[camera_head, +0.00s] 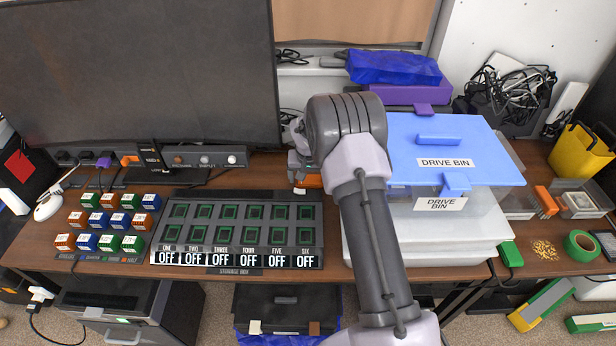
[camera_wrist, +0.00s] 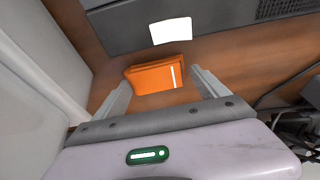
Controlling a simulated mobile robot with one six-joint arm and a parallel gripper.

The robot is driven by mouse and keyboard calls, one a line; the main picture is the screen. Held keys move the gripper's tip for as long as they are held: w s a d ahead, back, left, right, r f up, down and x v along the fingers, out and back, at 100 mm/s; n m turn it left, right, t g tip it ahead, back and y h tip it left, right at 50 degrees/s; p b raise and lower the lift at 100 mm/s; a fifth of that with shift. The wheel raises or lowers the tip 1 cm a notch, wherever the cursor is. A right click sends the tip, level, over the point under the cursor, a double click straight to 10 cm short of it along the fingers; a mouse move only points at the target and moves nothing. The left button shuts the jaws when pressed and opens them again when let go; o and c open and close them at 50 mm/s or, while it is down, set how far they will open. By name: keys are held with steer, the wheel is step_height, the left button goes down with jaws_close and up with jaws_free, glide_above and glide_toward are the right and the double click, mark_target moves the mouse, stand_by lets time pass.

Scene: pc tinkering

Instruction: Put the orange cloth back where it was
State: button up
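A folded orange item with a white stripe, which looks like the orange cloth (camera_wrist: 155,76), lies on the brown desk in the wrist view. In the wrist view my gripper (camera_wrist: 160,80) is open, one finger on each side of the cloth's near end. A gap shows at the right finger; I cannot tell if the left finger touches it.
The blue-lidded drive bin (camera_head: 440,150) on a pale box stands close right of my gripper. A monitor (camera_head: 140,75) stands behind left, with a grey control bar (camera_head: 205,158) below it. Cables (camera_wrist: 285,95) lie at the right in the wrist view. Several coloured cubes (camera_head: 108,220) sit left.

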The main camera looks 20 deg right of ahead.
steer(key=shift+o, duration=0.3)
steer(key=o, duration=0.3)
steer(key=p+v, duration=0.4)
steer(key=v, duration=0.4)
stand_by(0.4)
steer(key=s+a+r, duration=0.3)
steer(key=s+r, duration=0.2)
steer(key=r, duration=0.3)
steer(key=s+a+r+t+y, duration=0.1)
steer(key=s+a+r, duration=0.25)
steer(key=r, duration=0.35)
steer(key=s+a+r, duration=0.2)
steer(key=s+r, duration=0.3)
steer(key=r, duration=0.3)
steer(key=s+a+r, duration=0.1)
steer(key=s+a, duration=0.1)
steer(key=s, duration=0.5)
steer(key=s+a+r+t+y, duration=0.1)
steer(key=s+a, duration=0.2)
steer(key=s, duration=0.5)
steer(key=s+a+r+y, duration=0.1)
steer(key=s+a+r, duration=0.1)
steer(key=s, duration=0.6)
steer(key=shift+a+t, duration=0.25)
steer(key=shift+t, duration=0.15)
